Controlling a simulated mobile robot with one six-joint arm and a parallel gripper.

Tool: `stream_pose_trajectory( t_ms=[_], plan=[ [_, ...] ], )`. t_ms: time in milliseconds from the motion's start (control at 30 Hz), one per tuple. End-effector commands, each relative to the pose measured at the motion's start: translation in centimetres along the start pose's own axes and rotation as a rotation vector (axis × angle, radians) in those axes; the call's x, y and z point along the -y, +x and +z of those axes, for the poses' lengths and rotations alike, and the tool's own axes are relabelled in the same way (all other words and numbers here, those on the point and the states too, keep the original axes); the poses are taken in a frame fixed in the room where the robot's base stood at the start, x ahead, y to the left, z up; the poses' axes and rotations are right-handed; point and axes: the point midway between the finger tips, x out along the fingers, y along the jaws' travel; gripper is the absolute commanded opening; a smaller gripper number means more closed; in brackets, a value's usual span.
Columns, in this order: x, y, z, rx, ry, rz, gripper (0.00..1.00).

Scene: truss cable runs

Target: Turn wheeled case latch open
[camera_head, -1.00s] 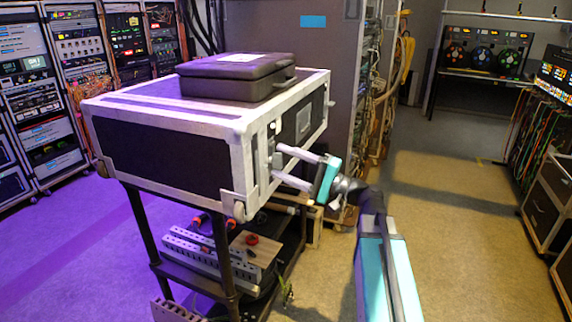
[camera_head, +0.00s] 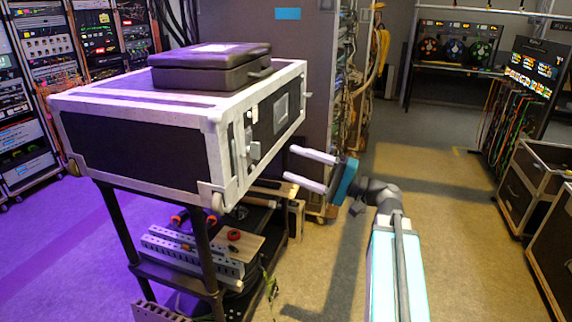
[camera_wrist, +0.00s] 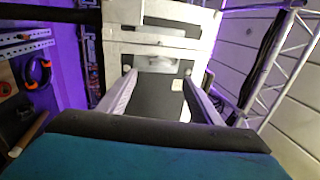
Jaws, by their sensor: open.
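The wheeled case (camera_head: 135,150) is a black box with pale metal edges and corners, standing on a dark wheeled-cart-like frame. Its latch (camera_head: 252,151) is a small metal fitting on the case's right-facing side, near the front corner. My gripper (camera_head: 288,164) is open and empty, with its two pale fingers pointing at that side, a clear gap to the right of the latch. In the wrist view the fingers (camera_wrist: 159,78) spread on either side of the case's dark panel, and a metal plate, likely the latch (camera_wrist: 162,63), shows between them. I cannot tell the latch's turn angle.
A closed black case (camera_head: 210,68) lies on top of the wheeled case. Below it, a shelf holds a wooden board (camera_head: 235,245), metal rails and red-handled items. Drawer cases (camera_head: 520,195) stand at the right. The floor right of my arm is clear.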

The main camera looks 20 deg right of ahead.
Motion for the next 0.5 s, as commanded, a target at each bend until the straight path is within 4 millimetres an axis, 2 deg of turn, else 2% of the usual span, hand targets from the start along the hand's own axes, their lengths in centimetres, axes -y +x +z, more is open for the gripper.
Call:
stream_pose_trajectory(
  t_ms=[200,500],
  plan=[
    [-0.1,-2.5,0.0,-0.001,0.000,0.000,0.59],
    [0.0,-3.5,0.0,0.000,0.000,0.000,0.59]
  ],
)
